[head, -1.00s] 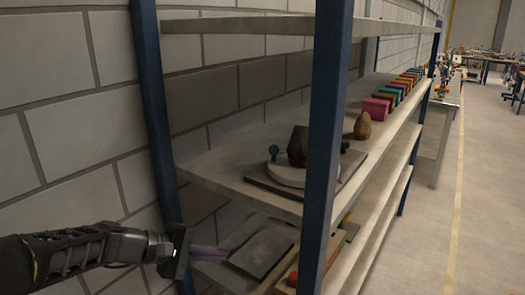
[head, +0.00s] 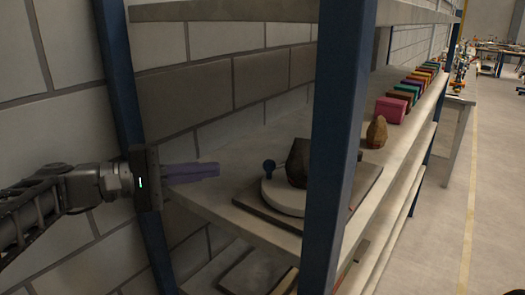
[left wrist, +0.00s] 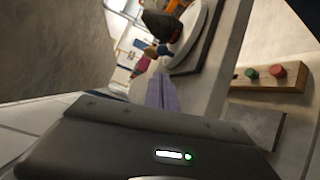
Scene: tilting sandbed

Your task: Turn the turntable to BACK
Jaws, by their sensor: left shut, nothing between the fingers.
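The turntable is a pale round disc (head: 284,196) on a dark-edged square base (head: 270,214) on the middle shelf. A dark brown rock-like block (head: 298,163) stands on the disc, and a blue knob (head: 269,166) sits at its left edge. The disc also shows at the top of the left wrist view (left wrist: 190,35). No BACK label is readable. My left gripper (head: 217,170), with purple fingers, is shut and empty. It reaches over the shelf's left end, left of the knob and apart from it. My right gripper is not in view.
A blue rack post (head: 340,130) stands in front and hides the turntable's right part. A brown pear-shaped object (head: 377,132) and a row of coloured blocks (head: 390,109) stand farther along the shelf. A wooden board with red and green buttons (left wrist: 270,78) lies lower down.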

